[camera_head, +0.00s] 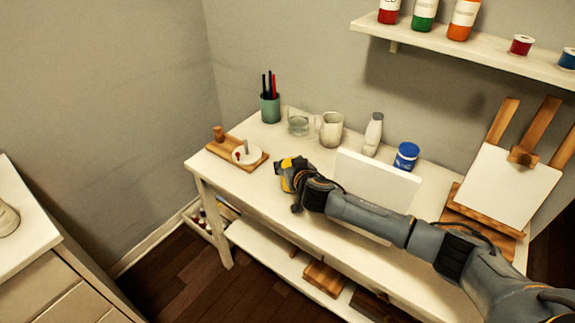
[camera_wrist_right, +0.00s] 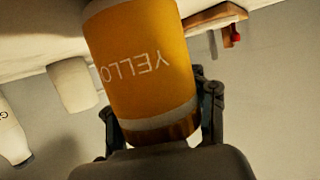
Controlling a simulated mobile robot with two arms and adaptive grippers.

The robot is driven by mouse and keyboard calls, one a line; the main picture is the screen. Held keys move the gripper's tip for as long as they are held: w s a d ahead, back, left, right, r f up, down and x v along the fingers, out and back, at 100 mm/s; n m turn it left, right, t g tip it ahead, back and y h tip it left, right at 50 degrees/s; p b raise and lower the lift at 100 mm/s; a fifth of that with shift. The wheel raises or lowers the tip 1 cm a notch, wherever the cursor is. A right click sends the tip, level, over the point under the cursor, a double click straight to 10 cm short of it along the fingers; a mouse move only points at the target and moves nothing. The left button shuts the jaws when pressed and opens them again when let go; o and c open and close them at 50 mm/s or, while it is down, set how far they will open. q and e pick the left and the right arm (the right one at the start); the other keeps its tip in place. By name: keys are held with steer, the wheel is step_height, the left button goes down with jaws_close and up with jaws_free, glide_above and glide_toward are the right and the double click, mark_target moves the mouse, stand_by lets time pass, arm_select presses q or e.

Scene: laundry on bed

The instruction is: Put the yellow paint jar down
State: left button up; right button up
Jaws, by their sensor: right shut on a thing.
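My right gripper (camera_wrist_right: 160,118) is shut on the yellow paint jar (camera_wrist_right: 142,60), whose label letters appear upside down in the right wrist view. A finger shows on each side of the jar. In the head view the right gripper (camera_head: 290,174) is at the left part of the white table (camera_head: 240,185), just right of the wooden board. The jar is mostly hidden there by the gripper; a bit of yellow shows at its tip. I cannot tell whether the jar touches the tabletop. My left gripper is not in view.
A wooden board (camera_head: 222,150) with a white round item lies left of the gripper. A pen cup (camera_head: 270,108), a glass (camera_head: 298,122), a pitcher (camera_head: 330,130), a white bottle (camera_head: 373,134) and a blue jar (camera_head: 406,156) stand behind. A white panel (camera_head: 375,182) stands right.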

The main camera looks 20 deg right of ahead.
steer(key=shift+f, duration=0.4)
steer(key=o, duration=1.7)
steer(key=shift+c, duration=0.2)
steer(key=v, duration=1.2)
steer(key=shift+a, duration=0.1)
